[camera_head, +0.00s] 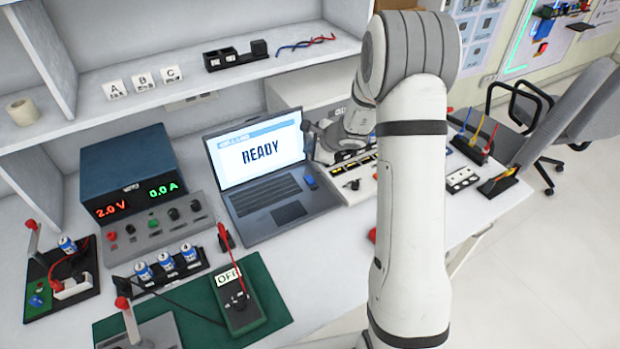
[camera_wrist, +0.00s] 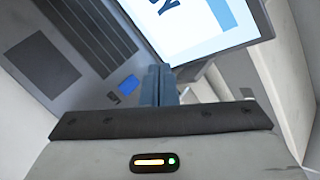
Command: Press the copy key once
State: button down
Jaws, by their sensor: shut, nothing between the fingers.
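The laptop (camera_head: 262,222) stands open on the bench with READY on its screen (camera_head: 258,150). A small blue key (camera_head: 310,182) sits at the right end of its keyboard deck; it also shows in the wrist view (camera_wrist: 128,85). No label on it is readable, so I cannot confirm that it is the copy key. My gripper (camera_head: 308,140) is by the right edge of the laptop screen. In the wrist view my gripper (camera_wrist: 159,72) is shut and empty, its fingers appearing just right of the blue key. I cannot tell the height of the fingertips above the deck.
A power supply (camera_head: 128,172) stands left of the laptop. A green mat (camera_head: 268,293) with a meter (camera_head: 238,300) lies in front. A white panel with switches (camera_head: 358,190) is right of the laptop, partly behind my arm. A shelf (camera_head: 185,90) runs behind.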

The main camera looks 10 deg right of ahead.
aim_at(312, 181)
jog(key=shift+w+d+f+m, duration=0.25)
jog(key=shift+f, duration=0.25)
jog(key=shift+w+d+f+m, duration=0.2)
jog(key=shift+d+f+m, duration=0.05)
jog(key=shift+f, duration=0.2)
jog(key=shift+f, duration=0.1)
notch_tip(312, 181, down, 8)
jog(key=b, duration=0.6)
jog(key=shift+f+b, duration=0.35)
jog(key=shift+b, duration=0.3)
jog(key=shift+f, duration=0.1)
dwell(0.8)
jog(key=shift+f+b, duration=0.3)
jog(key=shift+b, duration=0.45)
